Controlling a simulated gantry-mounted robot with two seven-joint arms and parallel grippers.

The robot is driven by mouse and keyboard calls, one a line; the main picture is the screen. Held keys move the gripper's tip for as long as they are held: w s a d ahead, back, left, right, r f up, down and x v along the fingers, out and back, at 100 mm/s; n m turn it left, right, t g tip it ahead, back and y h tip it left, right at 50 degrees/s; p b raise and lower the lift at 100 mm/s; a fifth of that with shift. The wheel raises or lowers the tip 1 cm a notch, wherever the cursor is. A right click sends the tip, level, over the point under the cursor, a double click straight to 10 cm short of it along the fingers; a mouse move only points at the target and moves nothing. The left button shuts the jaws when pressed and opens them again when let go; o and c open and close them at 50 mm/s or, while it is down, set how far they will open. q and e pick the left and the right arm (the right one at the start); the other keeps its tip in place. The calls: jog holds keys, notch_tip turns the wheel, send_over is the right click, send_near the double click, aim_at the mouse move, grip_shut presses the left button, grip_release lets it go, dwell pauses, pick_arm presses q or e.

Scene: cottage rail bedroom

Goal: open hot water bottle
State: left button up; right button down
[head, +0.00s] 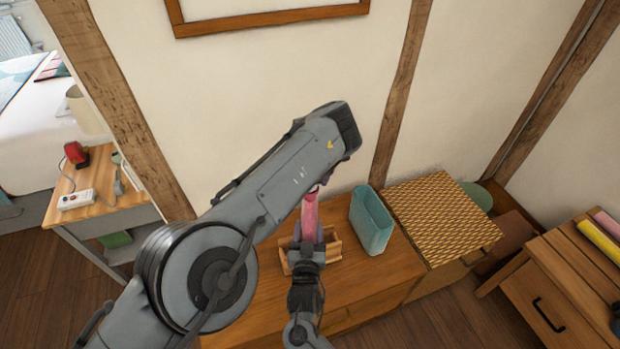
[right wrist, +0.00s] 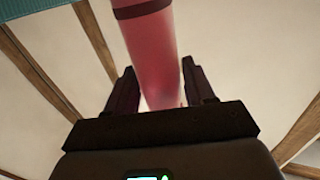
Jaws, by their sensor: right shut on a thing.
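The hot water bottle (head: 309,217) shows as a pink, upright, narrow shape in the head view, partly covered by my left arm. In the right wrist view the pink bottle (right wrist: 153,50) rises between the fingers, with a dark band near the top of the picture. My right gripper (head: 308,240) is shut on it, and its dark fingers (right wrist: 160,88) stand on either side of it. The bottle's top and any stopper are hidden behind my left arm. My left arm crosses the head view above the bottle; its gripper is hidden behind the forearm.
A small wooden tray (head: 333,247) sits on the wooden cabinet (head: 375,284) behind my right gripper. A teal bin (head: 371,222) and a woven-top box (head: 440,213) stand to the right. A bedside table (head: 92,193) is at left, a drawer desk (head: 565,285) at right.

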pick_arm(q)
jog(key=shift+r, duration=2)
jog(key=shift+o, duration=0.6)
jog(key=shift+a+r, duration=0.1)
jog(key=shift+r, duration=0.25)
jog(key=shift+a+r+m, duration=0.3)
jog(key=shift+r+m, duration=0.2)
jog(key=shift+m, duration=0.1)
notch_tip(320, 180, up, 5)
jog(key=s+m+h, duration=0.2)
jog(key=s+m, duration=0.1)
jog(key=m, duration=0.3)
jog(key=x, duration=0.7)
jog(key=a+x, duration=0.1)
jog(key=x, duration=0.3)
jog(key=shift+w+f, duration=0.1)
